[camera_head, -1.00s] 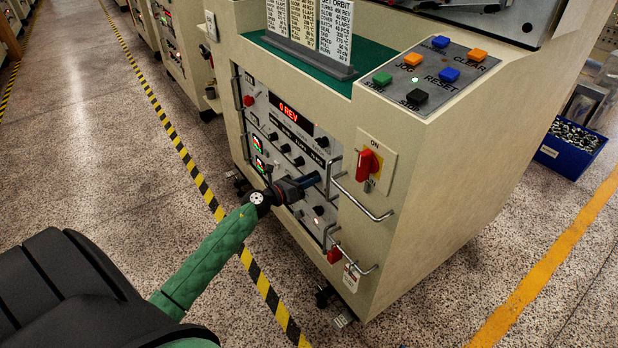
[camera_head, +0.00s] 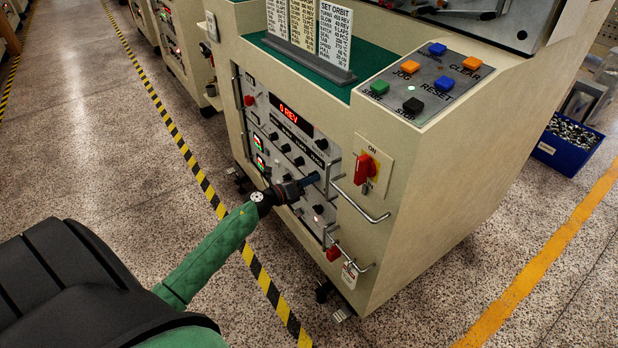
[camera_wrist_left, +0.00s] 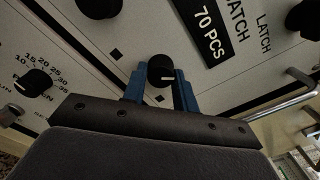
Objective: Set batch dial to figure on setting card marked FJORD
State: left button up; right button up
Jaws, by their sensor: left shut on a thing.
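My left gripper (camera_head: 309,180) reaches the lower right of the machine's front panel (camera_head: 262,110). In the left wrist view its blue fingers (camera_wrist_left: 160,85) are shut on a small black knob (camera_wrist_left: 160,70) with a white pointer mark. Beside the knob is a black plate (camera_wrist_left: 212,32) reading "70 PCS", with lettering ending in "ATCH" next to it. Setting cards stand in a grey rack (camera_head: 310,66) on the machine top. The nearest card (camera_head: 333,32) is headed "SET ORBIT"; the other headings are cut off, and I cannot read FJORD. My right gripper is out of view.
A red display (camera_head: 289,113) reads "0 REV". Metal handles (camera_head: 362,204) and a red rotary switch (camera_head: 364,169) flank the panel. Coloured buttons (camera_head: 410,66) sit on top. A blue bin (camera_head: 565,147) stands at right. The floor on the left is open.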

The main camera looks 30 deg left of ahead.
pick_arm(q)
jog(key=shift+r+n+p, duration=0.2)
jog(key=shift+n+p, duration=1.7)
jog(key=shift+n, duration=0.3)
jog(key=o, duration=1)
jog(key=shift+f, duration=0.1)
jog(key=shift+c, duration=0.2)
jog(key=shift+s, duration=0.1)
jog(key=v, duration=0.7)
jog(key=shift+s+b, duration=0.3)
